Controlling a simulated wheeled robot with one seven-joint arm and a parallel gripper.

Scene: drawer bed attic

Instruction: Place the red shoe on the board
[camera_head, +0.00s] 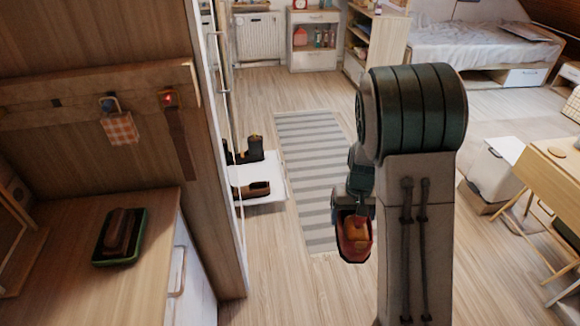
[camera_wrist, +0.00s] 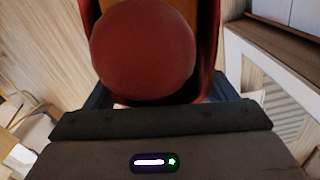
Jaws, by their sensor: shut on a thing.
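The red shoe (camera_head: 346,247), with an orange-brown inside, hangs below my gripper (camera_head: 354,206) in the head view. My gripper is shut on it and holds it up in the air over the floor. In the wrist view the red shoe (camera_wrist: 145,50) fills the top middle, between the fingers of my gripper (camera_wrist: 155,96), and hides much of them. A white board (camera_head: 273,171) stands left of the shoe, beside the wooden partition. A brown shoe (camera_head: 253,189) and dark boots (camera_head: 249,150) are on it. The partition hides its left part.
A grey striped rug (camera_head: 305,165) lies between the board and my arm. A wooden counter (camera_head: 60,240) with a brush on a green tray (camera_head: 120,237) is at the left. A wooden table (camera_head: 545,165) and a white bin (camera_head: 493,170) stand at the right. Floor (camera_head: 290,290) in front is clear.

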